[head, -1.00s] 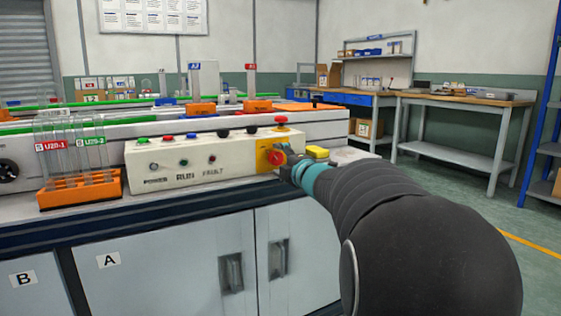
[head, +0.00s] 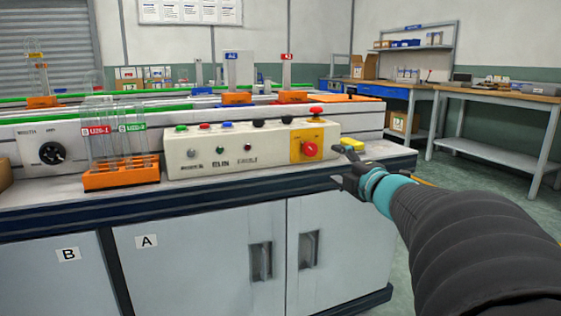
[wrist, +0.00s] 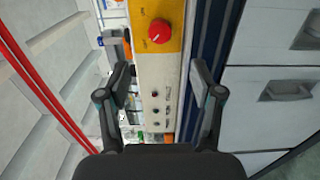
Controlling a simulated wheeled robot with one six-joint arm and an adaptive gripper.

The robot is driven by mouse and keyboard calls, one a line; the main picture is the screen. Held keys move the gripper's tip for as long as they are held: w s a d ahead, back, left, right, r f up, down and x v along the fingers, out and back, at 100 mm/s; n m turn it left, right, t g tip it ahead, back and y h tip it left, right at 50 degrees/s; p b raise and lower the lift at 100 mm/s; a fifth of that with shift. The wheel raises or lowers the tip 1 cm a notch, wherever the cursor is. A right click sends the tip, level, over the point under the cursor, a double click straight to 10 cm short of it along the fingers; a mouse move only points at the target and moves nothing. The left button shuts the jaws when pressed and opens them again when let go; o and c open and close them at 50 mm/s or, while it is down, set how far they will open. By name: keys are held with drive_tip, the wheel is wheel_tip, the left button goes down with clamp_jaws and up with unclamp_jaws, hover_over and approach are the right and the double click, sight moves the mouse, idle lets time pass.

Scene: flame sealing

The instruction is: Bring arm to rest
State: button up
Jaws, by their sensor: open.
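My gripper (head: 347,165) is at the right end of the control panel in the head view, in front of the bench edge. In the wrist view my gripper (wrist: 160,82) is open, its two fingers spread apart with nothing between them. The cream control panel (head: 215,150) has several coloured buttons and a yellow plate with a red rotary knob (head: 310,149). The knob also shows in the wrist view (wrist: 159,31), beyond the fingertips and apart from them.
An orange rack (head: 120,178) with glass tubes stands left of the panel. A yellow block (head: 353,147) lies close behind my gripper. Cabinet doors (head: 220,240) are below the bench top. Open floor and a side table (head: 490,93) lie to the right.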

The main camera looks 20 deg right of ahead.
drive_tip(key=shift+d, duration=0.1)
drive_tip(key=s+d+f+m+g+h, duration=0.5)
drive_tip(key=d+f+m+h, duration=0.3)
drive_tip(key=d+m, duration=0.3)
drive_tip(key=s+a+f+m+g+p, duration=0.2)
drive_tip(key=s+a+f+m+g, duration=0.15)
drive_tip(key=s+m, duration=0.2)
drive_tip(key=s+a+f+m+g+y+p, duration=0.25)
drive_tip(key=s+a, duration=0.35)
drive_tip(key=a, duration=0.5)
drive_tip(key=s+a+f+m+g+y+p, duration=0.1)
drive_tip(key=s+a+m+g+y+p, duration=0.2)
drive_tip(key=s+a, duration=0.6)
drive_tip(key=w+a+r+n+t+y+p, duration=0.1)
drive_tip(key=a+r+n+y+p, duration=0.1)
drive_tip(key=a, duration=0.5)
wheel_tip(320, 180, up, 2)
drive_tip(key=shift+a+r+n+t+p, duration=0.1)
drive_tip(key=shift+a+n+t+p, duration=0.25)
drive_tip(key=shift+n+p, duration=0.3)
